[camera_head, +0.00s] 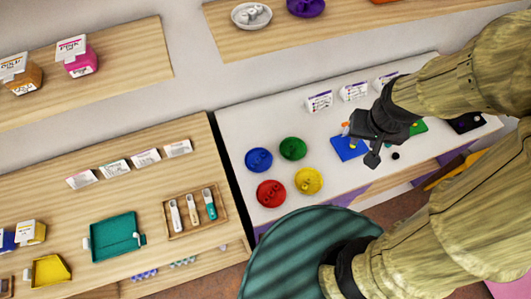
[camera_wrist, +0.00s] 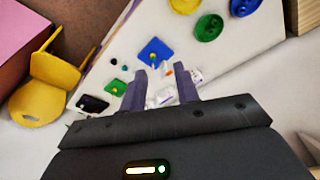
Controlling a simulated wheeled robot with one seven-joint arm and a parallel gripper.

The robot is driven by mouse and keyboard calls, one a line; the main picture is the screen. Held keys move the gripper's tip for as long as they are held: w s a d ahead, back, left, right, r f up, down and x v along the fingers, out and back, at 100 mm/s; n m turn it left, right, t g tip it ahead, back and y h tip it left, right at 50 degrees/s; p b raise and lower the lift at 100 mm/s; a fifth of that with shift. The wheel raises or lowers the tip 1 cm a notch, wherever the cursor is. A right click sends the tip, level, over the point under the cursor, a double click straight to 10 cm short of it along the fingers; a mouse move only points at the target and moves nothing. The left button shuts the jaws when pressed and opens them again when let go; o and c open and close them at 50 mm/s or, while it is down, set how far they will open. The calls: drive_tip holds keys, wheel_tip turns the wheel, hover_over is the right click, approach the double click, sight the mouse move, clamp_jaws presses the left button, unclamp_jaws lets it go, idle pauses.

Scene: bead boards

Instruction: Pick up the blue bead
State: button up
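My gripper (camera_head: 361,143) is over the white table beside the blue board (camera_head: 346,151). In the wrist view its two fingers (camera_wrist: 160,70) stand apart with nothing held between them. The blue board (camera_wrist: 155,52) lies beyond the fingertips, with a small yellowish spot on it. A black bead (camera_head: 395,156) also shows in the head view. I cannot surely pick out a blue bead; the small pieces are too tiny to tell.
Blue (camera_head: 259,160), green (camera_head: 293,148), red (camera_head: 271,193) and yellow (camera_head: 308,181) bowls stand left of the gripper. A green board (camera_wrist: 116,88) and a black tray (camera_wrist: 93,104) lie farther along the table. A yellow chair (camera_wrist: 52,80) stands beyond the edge.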

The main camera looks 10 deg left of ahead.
drive_tip(key=w+a+f+m+b, duration=0.1)
drive_tip(key=w+a+f+b, duration=0.1)
drive_tip(key=a, duration=0.5)
drive_tip(key=w+a+f+m+g+y+b, duration=0.1)
drive_tip(key=w+a+f+m+b, duration=0.1)
drive_tip(key=a+f, duration=0.3)
drive_tip(key=w+a+f+m+y+b, duration=0.1)
drive_tip(key=a+f, duration=0.3)
drive_tip(key=a, duration=0.6)
drive_tip(key=shift+w+m+g+b, duration=0.3)
drive_tip(key=shift+w+m+b, duration=0.1)
drive_tip(key=shift+m+b, duration=0.2)
drive_tip(key=shift+f, duration=0.15)
drive_tip(key=f, duration=0.3)
drive_tip(key=a+f+b, duration=0.1)
drive_tip(key=f, duration=0.3)
drive_tip(key=w+f+b, duration=0.1)
drive_tip(key=f, duration=0.3)
drive_tip(key=shift+a+f, duration=0.1)
drive_tip(key=shift+a, duration=0.3)
drive_tip(key=shift+a+f, duration=0.1)
drive_tip(key=shift+f, duration=0.25)
